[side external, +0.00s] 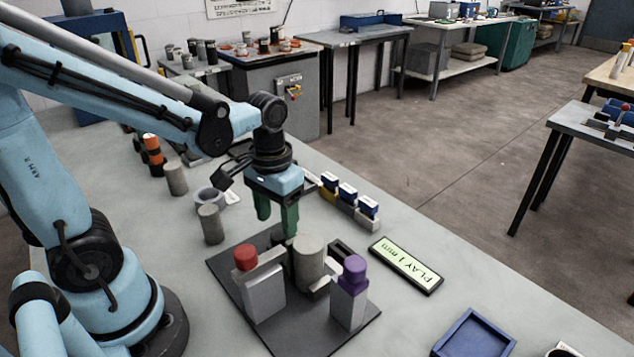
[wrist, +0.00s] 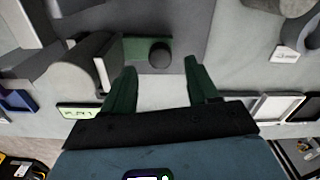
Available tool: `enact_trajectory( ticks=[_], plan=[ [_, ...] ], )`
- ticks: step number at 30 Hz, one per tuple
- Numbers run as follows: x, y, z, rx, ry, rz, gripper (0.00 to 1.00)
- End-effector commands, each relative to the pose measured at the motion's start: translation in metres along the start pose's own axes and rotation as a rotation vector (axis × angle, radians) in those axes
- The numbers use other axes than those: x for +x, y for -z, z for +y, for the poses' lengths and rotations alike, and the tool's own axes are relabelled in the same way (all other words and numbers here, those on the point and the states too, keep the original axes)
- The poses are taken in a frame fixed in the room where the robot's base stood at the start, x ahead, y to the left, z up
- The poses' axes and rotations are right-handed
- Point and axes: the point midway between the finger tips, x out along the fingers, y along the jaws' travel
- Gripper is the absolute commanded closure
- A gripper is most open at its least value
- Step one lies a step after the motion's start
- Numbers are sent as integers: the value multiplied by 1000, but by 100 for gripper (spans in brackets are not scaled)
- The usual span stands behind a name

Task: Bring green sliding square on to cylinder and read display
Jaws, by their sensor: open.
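A grey cylinder (side external: 309,262) stands on a dark plate (side external: 335,338) between two grey blocks, one with a red knob (side external: 245,257), one with a purple knob (side external: 354,268). The cylinder also shows in the wrist view (wrist: 82,72). In the wrist view the green square (wrist: 132,47) lies beside the cylinder with a dark round knob (wrist: 160,55) at its right. My gripper (side external: 276,222) is open above the plate's far side. Its green fingers (wrist: 160,68) straddle the knob's position in the wrist view; contact is unclear.
Small grey cylinders (side external: 210,224) and a ring (side external: 208,198) stand left of the plate. Blue-and-white blocks (side external: 348,194) sit in a row behind it. A blue tray (side external: 474,335) lies at front right. Bare table lies between plate and tray.

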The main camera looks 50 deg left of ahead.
Motion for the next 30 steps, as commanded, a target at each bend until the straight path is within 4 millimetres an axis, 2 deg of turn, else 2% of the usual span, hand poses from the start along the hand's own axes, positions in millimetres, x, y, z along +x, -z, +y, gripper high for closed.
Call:
enact_trajectory(
  ticks=[15,21,30],
  plan=[
    [-68,0,0,0,0,0,41],
    [-80,0,0,0,-1,0,41],
    [-82,0,0,0,-1,0,41]
  ],
)
